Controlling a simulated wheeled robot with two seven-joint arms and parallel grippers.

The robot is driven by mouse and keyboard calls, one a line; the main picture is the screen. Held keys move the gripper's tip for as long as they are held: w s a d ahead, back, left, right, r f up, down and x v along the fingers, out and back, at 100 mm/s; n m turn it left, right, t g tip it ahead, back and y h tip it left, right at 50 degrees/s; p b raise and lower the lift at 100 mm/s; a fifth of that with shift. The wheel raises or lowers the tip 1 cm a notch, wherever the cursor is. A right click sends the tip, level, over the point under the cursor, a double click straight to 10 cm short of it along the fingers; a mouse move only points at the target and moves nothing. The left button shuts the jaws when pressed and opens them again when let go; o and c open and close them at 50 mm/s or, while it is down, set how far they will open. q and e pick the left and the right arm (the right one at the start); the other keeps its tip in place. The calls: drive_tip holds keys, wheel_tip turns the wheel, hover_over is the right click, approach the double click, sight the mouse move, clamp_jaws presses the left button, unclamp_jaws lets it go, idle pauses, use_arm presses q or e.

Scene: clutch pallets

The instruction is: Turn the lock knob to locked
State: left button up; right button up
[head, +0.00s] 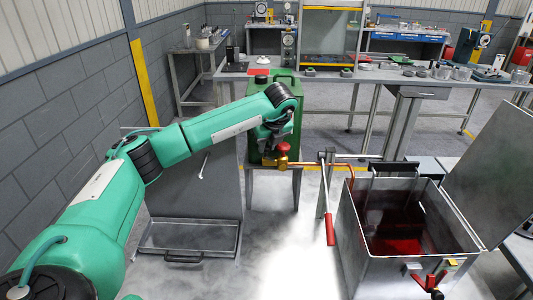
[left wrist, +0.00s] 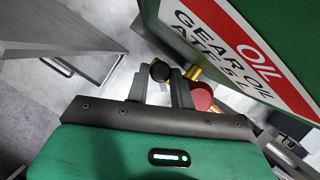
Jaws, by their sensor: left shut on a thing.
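A green oil can (head: 288,90) with a red and white gear oil label (left wrist: 228,48) stands on a small metal stand. A brass tap (head: 283,160) with a red knob (head: 283,148) is low on its front. The red knob (left wrist: 201,97) also shows in the left wrist view. My left gripper (head: 272,150) is at the tap. In the left wrist view its fingers (left wrist: 160,84) stand on either side of a small black knob (left wrist: 160,70), shut on it. I cannot read any lock marking or tell which way the knob points. My right gripper is out of view.
A pipe runs right from the tap to an open metal tank (head: 352,235) with red liquid inside. A red-handled lever (head: 330,228) hangs between them. Workbenches (head: 360,77) line the back.

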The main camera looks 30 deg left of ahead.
use_arm(q)
drive_tip(key=shift+w+n+g+b, duration=0.15)
drive_tip(key=shift+n+g+b, duration=0.6)
drive_tip(key=shift+n, duration=0.85)
drive_tip(key=shift+r, duration=0.1)
drive_tip(key=o, duration=0.7)
drive_tip(key=shift+d+r+b, duration=0.25)
drive_tip(key=shift+r+b, duration=0.1)
drive_tip(key=shift+r, duration=0.05)
drive_tip(key=v, duration=1.2)
drive_tip(key=shift+d+r, duration=0.3)
drive_tip(key=shift+r, duration=0.05)
